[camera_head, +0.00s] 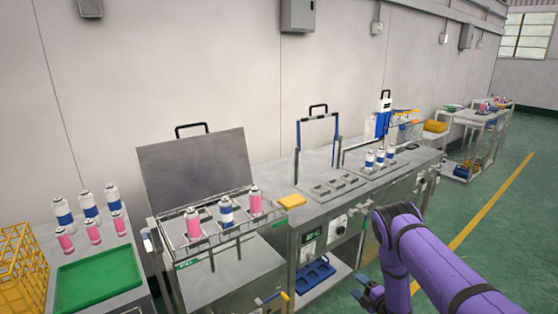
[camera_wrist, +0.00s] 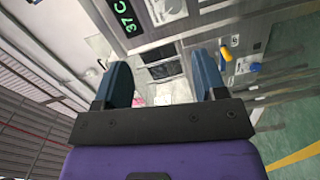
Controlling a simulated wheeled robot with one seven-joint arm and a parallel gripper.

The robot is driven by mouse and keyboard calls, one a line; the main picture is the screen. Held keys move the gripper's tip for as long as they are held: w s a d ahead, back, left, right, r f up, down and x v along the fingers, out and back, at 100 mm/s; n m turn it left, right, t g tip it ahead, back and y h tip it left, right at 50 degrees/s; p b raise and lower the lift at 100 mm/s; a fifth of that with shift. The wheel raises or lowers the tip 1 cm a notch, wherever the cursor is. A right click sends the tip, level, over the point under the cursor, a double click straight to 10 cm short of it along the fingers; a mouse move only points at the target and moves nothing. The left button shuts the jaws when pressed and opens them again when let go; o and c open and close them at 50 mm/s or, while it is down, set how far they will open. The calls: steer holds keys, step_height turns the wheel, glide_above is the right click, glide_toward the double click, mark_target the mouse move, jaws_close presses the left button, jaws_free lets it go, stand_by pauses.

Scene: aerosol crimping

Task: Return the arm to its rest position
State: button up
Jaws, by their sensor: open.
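My purple arm (camera_head: 430,262) reaches in from the lower right in the head view. My gripper (camera_head: 372,291) hangs low in front of the steel bench, apart from it. In the wrist view my gripper (camera_wrist: 165,85) shows two blue-grey fingers spread wide with nothing between them. Past the fingers is the front of a steel machine with a green display (camera_wrist: 125,18) reading 37 C. The gripper holds nothing.
An open-lidded bath (camera_head: 200,262) holds pink and blue-white cans. Several cans stand by a green tray (camera_head: 98,278) at left, beside a yellow crate (camera_head: 22,268). Blue-white cans (camera_head: 380,157) stand on the right bench. Green floor (camera_head: 500,245) is clear at right.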

steer(key=w+d+r+m+h, duration=0.1)
steer(key=w+r+m+h, duration=0.3)
steer(key=r, duration=0.8)
steer(key=w+d+r+m+h, duration=0.2)
steer(key=w+r, duration=0.5)
steer(key=r, duration=0.5)
steer(key=s+d+r+m+g+h, duration=0.1)
steer(key=s+r+m+h, duration=0.15)
steer(key=r, duration=0.85)
steer(key=s+d+r+m+g+h, duration=0.1)
steer(key=s+r+m, duration=0.3)
steer(key=r, duration=0.8)
steer(key=s+a+r+m+g, duration=0.1)
steer(key=s+r+m+g, duration=0.15)
steer(key=s+r, duration=0.65)
steer(key=s+a+r+m+g, duration=0.1)
steer(key=s+r+m, duration=0.4)
steer(key=s, duration=0.8)
steer(key=s+a+r+m+g, duration=0.1)
steer(key=s+g, duration=0.1)
steer(key=s, duration=1.1)
steer(key=s+a+m+g, duration=0.1)
steer(key=s+m+g, duration=0.1)
steer(key=s, duration=1)
steer(key=shift+s+a+r, duration=0.35)
